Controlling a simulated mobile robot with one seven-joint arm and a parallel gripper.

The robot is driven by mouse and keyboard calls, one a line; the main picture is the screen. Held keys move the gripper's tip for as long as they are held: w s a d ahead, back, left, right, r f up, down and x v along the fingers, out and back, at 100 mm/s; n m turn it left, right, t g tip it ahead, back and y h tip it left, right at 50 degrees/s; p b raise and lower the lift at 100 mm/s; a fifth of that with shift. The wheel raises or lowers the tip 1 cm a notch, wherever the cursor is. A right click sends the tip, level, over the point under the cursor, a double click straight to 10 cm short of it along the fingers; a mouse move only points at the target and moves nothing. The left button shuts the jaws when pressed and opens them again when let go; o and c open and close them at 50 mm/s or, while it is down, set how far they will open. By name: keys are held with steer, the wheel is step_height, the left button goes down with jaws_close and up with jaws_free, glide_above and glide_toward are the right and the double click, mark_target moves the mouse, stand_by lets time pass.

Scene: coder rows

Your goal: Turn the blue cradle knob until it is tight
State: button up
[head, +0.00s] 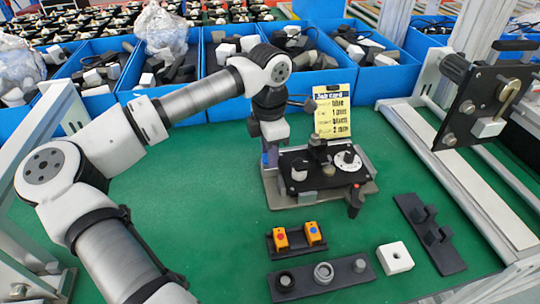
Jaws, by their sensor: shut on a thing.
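My gripper (271,146) points down at the left back corner of the black fixture (325,178) on its metal plate. A small blue part, which looks like the blue cradle knob (265,158), shows at the fingertips. The gripper is shut on it. The knob is mostly hidden by the gripper, so its angle and tightness cannot be told. The fixture also carries a white dial (348,160), a grey round knob (299,172) and a black handle (355,202) at its right front.
A yellow job card (332,115) stands behind the fixture. Two orange blocks (297,236), a black tray of round parts (322,277), a white block (395,257) and a black rack (430,234) lie in front. Blue bins (352,82) line the back. Green table is clear at left.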

steer(key=m+b, duration=0.1)
steer(key=m, duration=0.3)
steer(key=shift+f+m, duration=0.15)
steer(key=shift+m, duration=0.25)
steer(key=m, duration=0.4)
steer(key=shift+m+b, duration=0.4)
steer(key=o, duration=0.9)
steer(key=shift+r+p, duration=1.55)
steer(key=shift+r, duration=1.05)
